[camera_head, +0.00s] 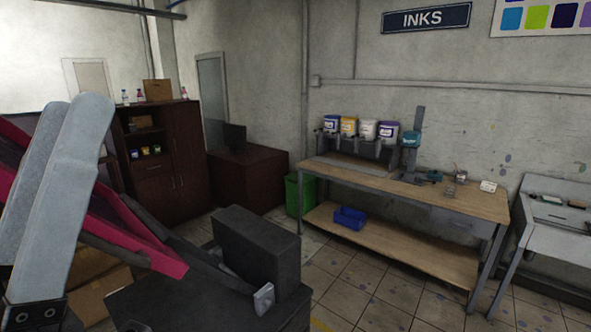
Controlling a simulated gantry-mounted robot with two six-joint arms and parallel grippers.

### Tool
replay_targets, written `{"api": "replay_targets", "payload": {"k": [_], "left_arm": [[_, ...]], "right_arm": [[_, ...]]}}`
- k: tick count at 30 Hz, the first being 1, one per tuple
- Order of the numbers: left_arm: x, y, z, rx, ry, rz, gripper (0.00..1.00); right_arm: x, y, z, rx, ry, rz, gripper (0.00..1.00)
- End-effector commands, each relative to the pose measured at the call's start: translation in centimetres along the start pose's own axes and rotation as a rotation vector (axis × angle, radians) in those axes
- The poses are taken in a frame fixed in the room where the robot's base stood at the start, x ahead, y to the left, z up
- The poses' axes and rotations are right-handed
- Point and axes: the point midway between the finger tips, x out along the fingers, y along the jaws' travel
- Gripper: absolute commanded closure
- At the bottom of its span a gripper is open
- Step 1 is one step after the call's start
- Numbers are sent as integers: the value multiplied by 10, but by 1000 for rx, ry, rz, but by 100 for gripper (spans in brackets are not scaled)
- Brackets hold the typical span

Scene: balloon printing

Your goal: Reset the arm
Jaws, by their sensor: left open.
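My left gripper (72,112) is large and close at the left edge, with its pale grey fingers pointing up. I see it from the side, so one finger overlaps the other. It is open, and I see nothing held in it. It stands in front of a machine with a crimson frame (150,255) and hides part of it. I cannot tell from this view whether it touches the frame. My right gripper is not in view.
The machine's black block (255,245) stands at the bottom centre. A workbench (390,178) with ink tubs (349,127) stands by the back wall. A green bin (299,195) is at its left, a sink unit (558,215) at its right. Tiled floor (365,280) is clear in front.

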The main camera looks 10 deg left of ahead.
Motion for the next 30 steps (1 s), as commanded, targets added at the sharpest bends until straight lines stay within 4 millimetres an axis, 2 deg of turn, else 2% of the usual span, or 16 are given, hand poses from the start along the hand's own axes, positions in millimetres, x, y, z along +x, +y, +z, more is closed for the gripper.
{"api": "replay_targets", "payload": {"k": [2,4,8,15,18,22,30], "left_arm": [[-4,-12,38,177,-173,-40,50],[32,-8,15,213,-168,-34,50],[73,-2,-11,208,-168,-33,50],[162,8,-68,206,-168,-32,50],[188,11,-84,205,-169,-32,50],[202,13,-93,204,-169,-32,50],[200,12,-91,204,-168,-31,50]], "right_arm": [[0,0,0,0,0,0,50],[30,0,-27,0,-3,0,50],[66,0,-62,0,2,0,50],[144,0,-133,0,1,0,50],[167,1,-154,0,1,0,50],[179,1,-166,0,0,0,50],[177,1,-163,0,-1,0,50]]}}
